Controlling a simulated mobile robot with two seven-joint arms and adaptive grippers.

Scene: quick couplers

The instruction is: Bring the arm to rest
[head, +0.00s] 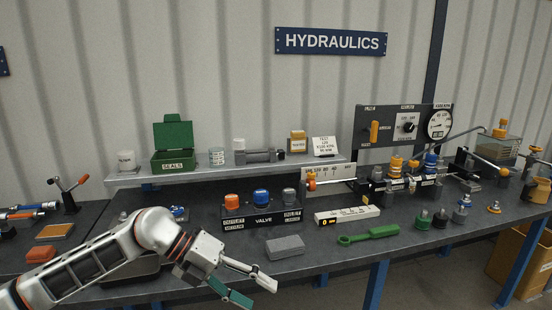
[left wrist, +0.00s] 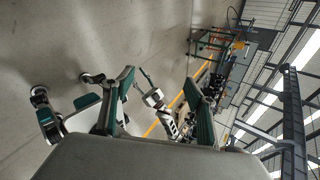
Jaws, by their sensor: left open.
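My left arm (head: 100,255) comes in from the left in the head view and reaches over the front of the workbench. My left gripper (head: 253,293) is at the bench's front edge, low in the picture, with its fingers apart and nothing between them. In the left wrist view the two green-padded fingers (left wrist: 160,95) stand wide apart, with floor and distant equipment beyond. My right gripper is not in the head view; a light-coloured robot arm part (left wrist: 152,98) shows between the fingers in the left wrist view, too small to tell its state.
A grey block (head: 285,247) lies just beyond my left gripper. A green wrench (head: 368,235) lies to its right. The valve block with coloured caps (head: 262,218) stands behind. A shelf (head: 225,170) holds a green SEALS box (head: 172,158) and jars. Gauges and couplers crowd the right side.

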